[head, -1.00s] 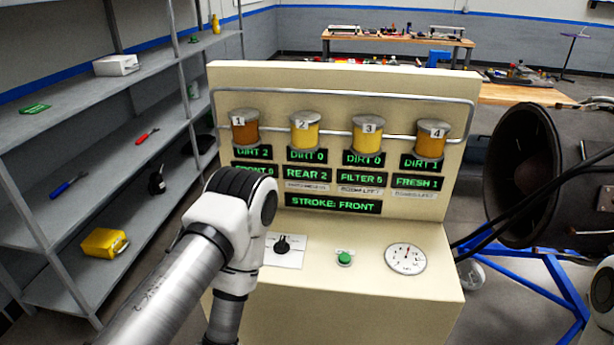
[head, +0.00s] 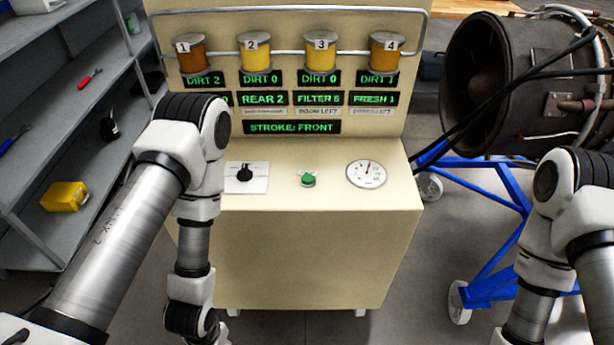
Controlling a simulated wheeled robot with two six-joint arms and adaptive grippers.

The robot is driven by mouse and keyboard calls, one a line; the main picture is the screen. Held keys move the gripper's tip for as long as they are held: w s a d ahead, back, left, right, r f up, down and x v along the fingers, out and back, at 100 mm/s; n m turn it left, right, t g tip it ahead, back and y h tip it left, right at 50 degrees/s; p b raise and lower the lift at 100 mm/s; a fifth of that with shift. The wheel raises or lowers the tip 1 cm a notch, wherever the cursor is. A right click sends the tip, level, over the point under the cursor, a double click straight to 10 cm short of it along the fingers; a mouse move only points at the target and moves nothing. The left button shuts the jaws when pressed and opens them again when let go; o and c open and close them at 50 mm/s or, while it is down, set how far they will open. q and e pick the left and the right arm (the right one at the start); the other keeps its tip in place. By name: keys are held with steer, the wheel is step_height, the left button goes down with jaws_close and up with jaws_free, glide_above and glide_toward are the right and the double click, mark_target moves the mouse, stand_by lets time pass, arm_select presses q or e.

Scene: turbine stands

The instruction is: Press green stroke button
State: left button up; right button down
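The green stroke button (head: 308,180) sits on the sloped top of the cream console (head: 310,255), between a black rotary knob (head: 245,173) and a round white gauge (head: 367,173). A display above it (head: 292,128) reads "STROKE: FRONT". My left arm hangs in front of the console's left side, left of the button and apart from it. My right arm is at the lower right. Neither gripper shows; both lie beyond the bottom edge of the head view.
Numbered yellow and amber canisters (head: 255,52) line the console's upper panel, above green-lit displays. A dark turbine (head: 530,85) on a blue wheeled stand (head: 490,285) is at right, with black cables reaching towards the console.

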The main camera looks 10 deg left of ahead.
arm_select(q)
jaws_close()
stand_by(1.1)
